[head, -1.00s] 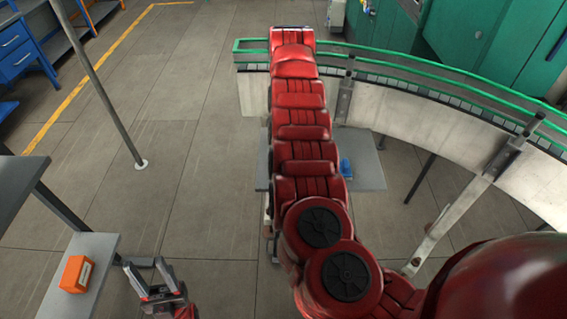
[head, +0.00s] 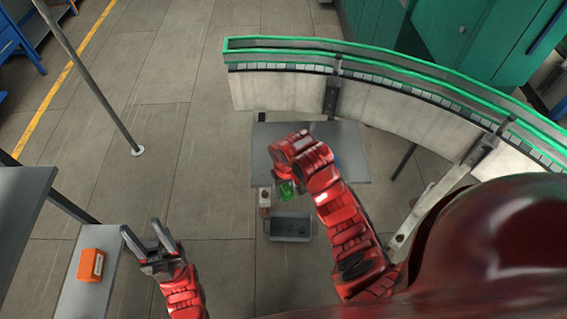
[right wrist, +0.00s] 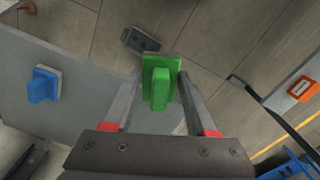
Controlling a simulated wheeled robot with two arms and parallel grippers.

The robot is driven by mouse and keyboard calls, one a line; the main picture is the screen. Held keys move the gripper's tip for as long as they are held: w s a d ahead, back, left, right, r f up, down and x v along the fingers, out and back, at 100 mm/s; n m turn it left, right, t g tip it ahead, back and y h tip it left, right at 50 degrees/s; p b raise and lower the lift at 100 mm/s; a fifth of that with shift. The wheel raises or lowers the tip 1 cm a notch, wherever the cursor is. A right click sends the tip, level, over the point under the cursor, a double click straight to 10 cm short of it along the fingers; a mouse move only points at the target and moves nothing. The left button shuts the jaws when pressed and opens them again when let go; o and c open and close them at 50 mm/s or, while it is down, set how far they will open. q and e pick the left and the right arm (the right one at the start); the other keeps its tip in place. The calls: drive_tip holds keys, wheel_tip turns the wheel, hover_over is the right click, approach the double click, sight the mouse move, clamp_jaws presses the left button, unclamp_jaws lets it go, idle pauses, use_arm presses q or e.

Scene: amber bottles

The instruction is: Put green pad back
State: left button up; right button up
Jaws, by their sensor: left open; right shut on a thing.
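The green pad (right wrist: 160,84) is a green block with a raised grip and a pale layer along its edge. My right gripper (right wrist: 158,90) is shut on it, with a finger on each side. In the head view the green pad (head: 288,191) hangs below my right arm, near the left front edge of the grey table (head: 268,140). Most of my right gripper is hidden by the arm there. My left gripper (head: 150,238) is open and empty, near the orange box.
A blue pad (right wrist: 44,86) lies on the grey table. A dark grey tray (head: 290,228) and a small pale item (head: 264,197) are in front of it. An orange box (head: 91,265) stands on a side surface at left. A green-railed conveyor (head: 290,60) curves behind.

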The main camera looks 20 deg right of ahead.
drive_tip(key=shift+s+a+f, duration=0.1)
drive_tip(key=shift+s+a, duration=0.15)
drive_tip(key=shift+s, duration=0.55)
drive_tip(key=shift+s+f, duration=0.1)
drive_tip(key=shift+f, duration=0.05)
drive_tip(key=w+d+b, duration=0.1)
drive_tip(key=w+b, duration=0.2)
drive_tip(key=w, duration=0.1)
drive_tip(key=w+d+f+b, duration=0.1)
drive_tip(key=w+b, duration=0.1)
drive_tip(key=w, duration=0.2)
drive_tip(key=w+d+b, duration=0.1)
drive_tip(key=w+b, duration=0.2)
drive_tip(key=w, duration=0.1)
drive_tip(key=shift+f+b, duration=0.35)
drive_tip(key=shift+f, duration=0.05)
drive_tip(key=shift+w+d+r+p, duration=0.15)
drive_tip(key=shift+w+d+r, duration=0.05)
drive_tip(key=shift+w, duration=0.3)
drive_tip(key=shift+w+d+r+p, duration=0.15)
drive_tip(key=shift+w+d, duration=0.05)
drive_tip(key=shift+w, duration=0.25)
drive_tip(key=shift+w+d+f, duration=0.1)
drive_tip(key=shift+w+d, duration=0.1)
drive_tip(key=shift+w, duration=0.4)
drive_tip(key=shift+f+p, duration=0.25)
drive_tip(key=shift+p, duration=0.25)
drive_tip(key=shift+w+f+p, duration=0.1)
drive_tip(key=shift+f+p, duration=0.35)
drive_tip(key=shift+f, duration=1.1)
